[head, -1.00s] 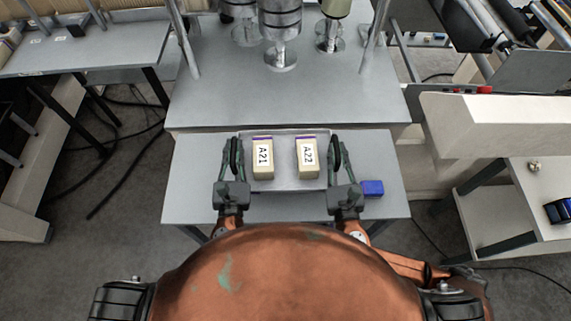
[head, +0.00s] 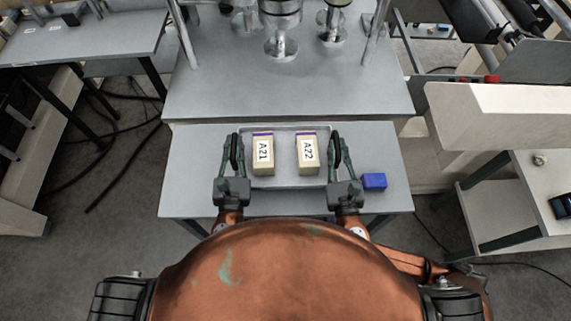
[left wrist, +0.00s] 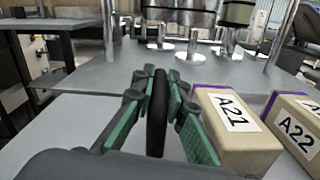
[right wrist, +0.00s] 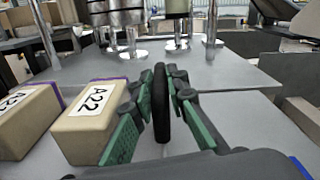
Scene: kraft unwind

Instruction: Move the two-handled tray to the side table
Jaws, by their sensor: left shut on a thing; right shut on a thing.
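The shallow grey tray (head: 285,152) is in the middle of the head view, between my grippers. It carries two beige boxes with purple edges, labelled A21 (head: 262,157) and A22 (head: 307,153), upright side by side. My left gripper (head: 234,152) is shut on the tray's dark left handle, which stands between its fingers in the left wrist view (left wrist: 157,112). My right gripper (head: 337,152) is shut on the dark right handle, which shows in the right wrist view (right wrist: 161,105). The tray is over a low grey table (head: 190,180); I cannot tell whether it touches the top.
A small blue block (head: 374,182) lies right of the tray on the low table. A higher grey deck (head: 210,95) with metal posts and cylinders stands behind. Another grey table (head: 90,45) is at upper left. A beige machine arm (head: 495,120) and stand (head: 540,200) are at right.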

